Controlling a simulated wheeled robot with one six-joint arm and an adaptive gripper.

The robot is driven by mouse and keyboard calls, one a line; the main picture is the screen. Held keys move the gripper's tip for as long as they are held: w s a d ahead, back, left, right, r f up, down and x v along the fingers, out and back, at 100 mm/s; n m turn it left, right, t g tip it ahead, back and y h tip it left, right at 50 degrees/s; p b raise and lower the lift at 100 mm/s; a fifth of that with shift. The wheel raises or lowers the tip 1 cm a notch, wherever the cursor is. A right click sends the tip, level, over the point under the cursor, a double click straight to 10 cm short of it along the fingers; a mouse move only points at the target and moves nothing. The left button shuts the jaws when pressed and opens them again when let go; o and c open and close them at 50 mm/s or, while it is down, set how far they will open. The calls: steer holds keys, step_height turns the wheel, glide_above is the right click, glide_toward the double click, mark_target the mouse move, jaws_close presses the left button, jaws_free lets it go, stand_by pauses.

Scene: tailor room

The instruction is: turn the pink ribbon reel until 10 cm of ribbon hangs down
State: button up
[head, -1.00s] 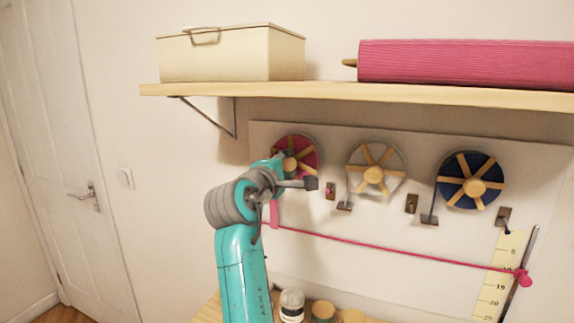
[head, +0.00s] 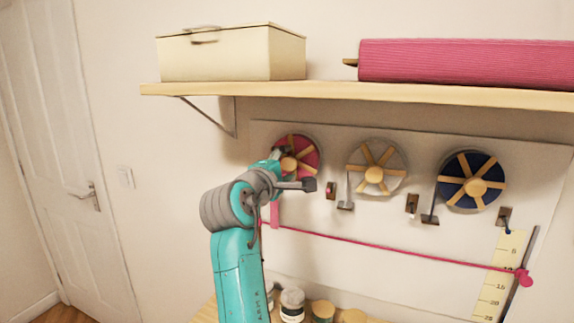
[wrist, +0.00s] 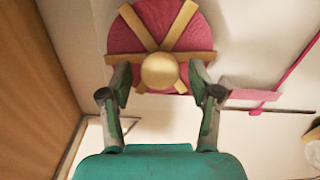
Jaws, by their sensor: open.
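The pink ribbon reel (head: 307,147) is on the wall panel at the left, with wooden spokes and a round wooden hub (wrist: 160,71). My gripper (wrist: 160,84) is open, its two fingers on either side of the hub in the wrist view. I cannot tell whether they touch it. In the head view my arm hides the reel's lower left. A short length of pink ribbon (head: 275,213) hangs below the reel; it also shows in the wrist view (wrist: 250,95). A pink cord (head: 400,250) slopes right to a pink marker (head: 525,278) beside the numbered scale (head: 492,290).
A white reel (head: 390,157) and a blue reel (head: 487,165) hang to the right, with small brackets between. A shelf (head: 350,93) with a cream box (head: 232,60) and pink roll (head: 465,62) is above. Jars (head: 292,303) stand on a table below.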

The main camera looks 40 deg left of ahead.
steer(key=v, duration=1.1)
steer(key=shift+a+f, duration=0.1)
